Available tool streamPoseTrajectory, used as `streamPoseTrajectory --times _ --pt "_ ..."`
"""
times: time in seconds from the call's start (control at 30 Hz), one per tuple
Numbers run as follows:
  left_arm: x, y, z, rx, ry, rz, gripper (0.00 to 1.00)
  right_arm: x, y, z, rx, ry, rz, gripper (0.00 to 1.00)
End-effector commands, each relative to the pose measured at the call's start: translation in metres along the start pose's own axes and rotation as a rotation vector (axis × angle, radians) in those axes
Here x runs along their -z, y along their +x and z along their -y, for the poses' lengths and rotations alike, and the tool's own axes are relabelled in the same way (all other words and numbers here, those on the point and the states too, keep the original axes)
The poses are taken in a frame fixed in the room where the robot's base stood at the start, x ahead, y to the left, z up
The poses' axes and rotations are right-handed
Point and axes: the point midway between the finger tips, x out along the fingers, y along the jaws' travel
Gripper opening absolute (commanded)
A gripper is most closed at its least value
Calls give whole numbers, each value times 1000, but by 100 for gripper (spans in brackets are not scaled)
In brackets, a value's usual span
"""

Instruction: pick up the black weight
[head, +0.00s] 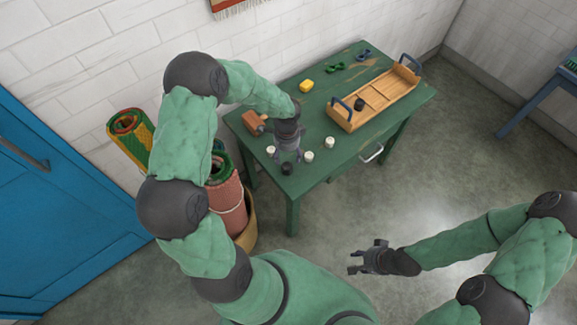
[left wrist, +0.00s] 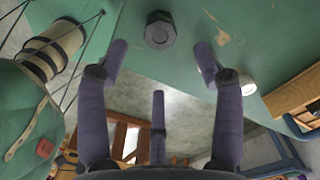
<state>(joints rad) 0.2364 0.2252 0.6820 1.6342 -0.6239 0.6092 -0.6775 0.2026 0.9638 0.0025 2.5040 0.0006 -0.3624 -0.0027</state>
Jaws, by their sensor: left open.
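A small black weight (head: 287,168) stands on the green table near its front left corner. In the left wrist view the black weight (left wrist: 160,30) shows as a dark six-sided piece at the top, beyond the fingertips. My left gripper (head: 289,155) is just above and beside it, with the fingers spread and nothing between them. The left gripper's fingers (left wrist: 160,75) are apart in the wrist view. A second black piece (head: 360,104) sits in the wooden tray (head: 345,122). My right gripper (head: 366,257) is open and empty above the floor, away from the table.
White pieces (head: 308,156) stand close to the left gripper, on both sides. A brown block-like object (head: 254,123) lies behind it at the left. A yellow block (head: 306,85) and green pieces (head: 335,67) lie farther back. A basket with rolls (head: 228,200) stands left of the table.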

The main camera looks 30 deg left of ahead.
Motion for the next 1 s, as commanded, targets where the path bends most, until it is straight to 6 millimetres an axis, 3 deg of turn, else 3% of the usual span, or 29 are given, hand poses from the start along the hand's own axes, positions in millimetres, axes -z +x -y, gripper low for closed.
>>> streamPoseTrajectory --times 0.13,0.37,0.7,0.97,1.0 --pt "0 26 -1 -2 0 0 67 0 8 -3 0 0 0 40" --pt "0 40 0 0 -1 -1 67 1 12 -4 0 0 -1 40" --pt "-1 84 -1 -2 0 -1 67 2 28 -10 0 0 -1 40" --pt "-1 86 0 0 0 -1 67 2 28 -10 0 0 -1 40" --pt "-1 86 0 0 0 -1 59 2 28 -10 0 0 -1 40"
